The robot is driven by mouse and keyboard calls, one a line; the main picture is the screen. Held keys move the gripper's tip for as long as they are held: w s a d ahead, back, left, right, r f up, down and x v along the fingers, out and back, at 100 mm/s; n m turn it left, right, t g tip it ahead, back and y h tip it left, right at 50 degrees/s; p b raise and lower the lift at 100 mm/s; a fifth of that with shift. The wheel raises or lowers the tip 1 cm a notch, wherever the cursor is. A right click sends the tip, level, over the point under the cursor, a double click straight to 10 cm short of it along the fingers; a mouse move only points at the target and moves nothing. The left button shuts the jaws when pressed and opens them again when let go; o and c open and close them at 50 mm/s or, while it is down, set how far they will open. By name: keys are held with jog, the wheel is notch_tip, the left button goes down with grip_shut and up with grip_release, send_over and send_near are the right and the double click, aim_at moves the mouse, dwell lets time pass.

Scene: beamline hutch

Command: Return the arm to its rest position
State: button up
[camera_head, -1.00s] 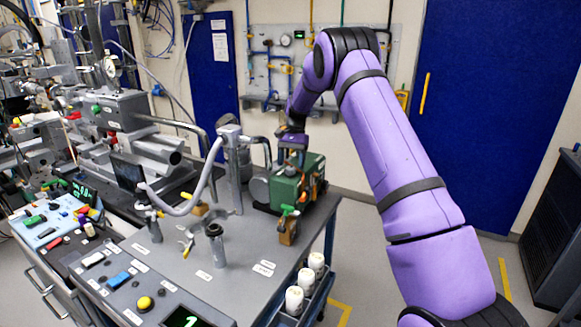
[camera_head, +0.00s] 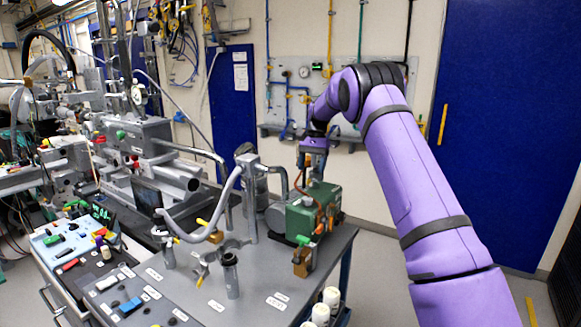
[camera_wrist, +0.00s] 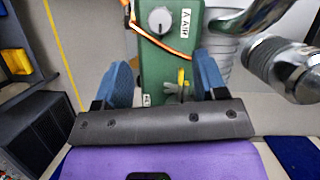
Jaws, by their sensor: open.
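My purple arm reaches from the lower right over the bench, its elbow bent high. My gripper (camera_head: 313,176) points down just above the green box (camera_head: 327,196). In the wrist view my gripper (camera_wrist: 164,78) is open, its two blue fingers apart. The green box (camera_wrist: 166,62), with a grey knob and a label, shows between and beyond them. Nothing is visibly held between the fingers. An orange cable (camera_wrist: 146,38) runs over the box.
The grey bench (camera_head: 205,292) carries a short upright tube (camera_head: 231,275) and a curved grey hose (camera_head: 205,213) near the box. White cylinders (camera_head: 331,297) stand at its right side. A wall panel with pipes (camera_head: 286,88) is behind. Floor is clear by the blue door (camera_head: 495,120).

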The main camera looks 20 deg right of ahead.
jog(key=s+a+r+n+t+h, duration=0.15)
jog(key=s+a+r, duration=0.35)
jog(key=s+r, duration=0.55)
jog(key=s+a+r+n+t+h, duration=0.1)
jog(key=s+a+r+n+t, duration=0.3)
jog(key=s+r, duration=0.65)
jog(key=s+a+f+n+t, duration=0.1)
jog(key=s+a+f+n, duration=0.1)
jog(key=s, duration=1.2)
jog(key=s+a+f+n+t, duration=0.1)
jog(key=s+a+f+t, duration=0.1)
jog(key=s, duration=1.2)
notch_tip(320, 180, down, 2)
jog(key=shift+s+a+f+n+h, duration=0.25)
jog(key=shift+s+a+n+h, duration=0.15)
jog(key=shift+a, duration=0.3)
